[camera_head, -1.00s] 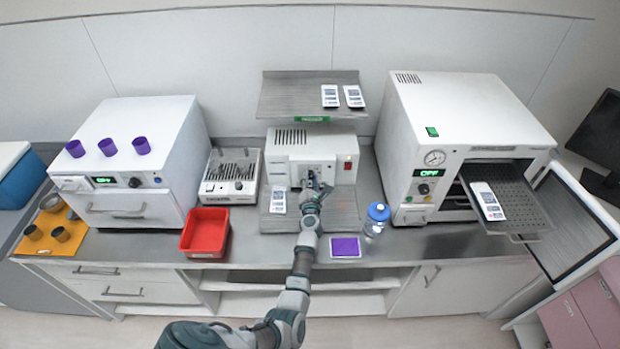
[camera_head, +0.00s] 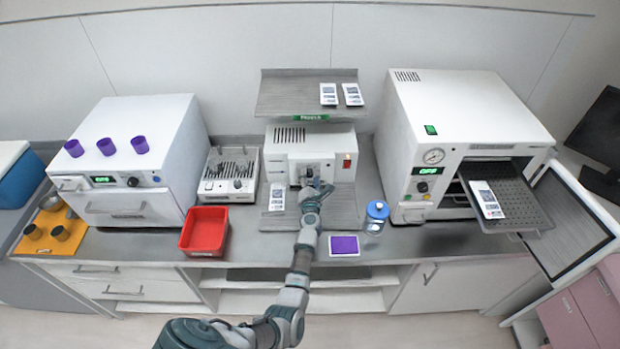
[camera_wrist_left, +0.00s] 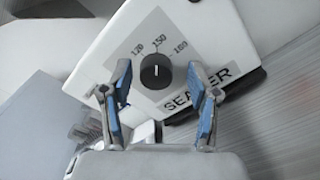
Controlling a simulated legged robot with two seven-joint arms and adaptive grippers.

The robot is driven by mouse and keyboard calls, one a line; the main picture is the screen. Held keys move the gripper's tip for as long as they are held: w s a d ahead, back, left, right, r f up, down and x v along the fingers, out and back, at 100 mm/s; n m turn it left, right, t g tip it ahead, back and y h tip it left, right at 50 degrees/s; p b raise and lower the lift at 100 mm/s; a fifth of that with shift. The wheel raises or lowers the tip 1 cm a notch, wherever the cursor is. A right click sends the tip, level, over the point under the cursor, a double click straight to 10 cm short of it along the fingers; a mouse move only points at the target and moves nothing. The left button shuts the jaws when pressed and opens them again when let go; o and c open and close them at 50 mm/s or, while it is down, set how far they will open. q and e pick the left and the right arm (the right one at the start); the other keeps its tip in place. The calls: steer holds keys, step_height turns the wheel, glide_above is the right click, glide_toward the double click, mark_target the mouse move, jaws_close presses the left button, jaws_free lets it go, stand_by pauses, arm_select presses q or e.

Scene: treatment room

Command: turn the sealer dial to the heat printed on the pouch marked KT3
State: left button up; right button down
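The sealer (camera_head: 293,150) is a white box with a red switch at the back middle of the counter. Its black dial (camera_wrist_left: 155,71) shows in the left wrist view, with 120, 150 and 180 printed around it; its white mark points up, about toward 150. My left gripper (camera_wrist_left: 158,85) is open, a finger on each side of the dial; contact cannot be told. In the head view this gripper (camera_head: 313,187) covers the sealer's front. A white pouch (camera_head: 277,197) lies left of it, two pouches (camera_head: 328,94) (camera_head: 352,94) on the shelf, one (camera_head: 486,199) on the oven tray. Their print is unreadable.
A red bin (camera_head: 205,231), a purple pad (camera_head: 344,245) and a blue-capped bottle (camera_head: 376,216) stand near the front edge. An instrument rack (camera_head: 229,175) is left of the sealer. The oven tray (camera_head: 527,211) juts out at the right.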

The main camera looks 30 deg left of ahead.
arm_select(q)
steer(key=v, duration=0.7)
steer(key=shift+s+d, duration=0.2)
steer(key=shift+d, duration=0.05)
steer(key=shift+w+a+f, duration=0.1)
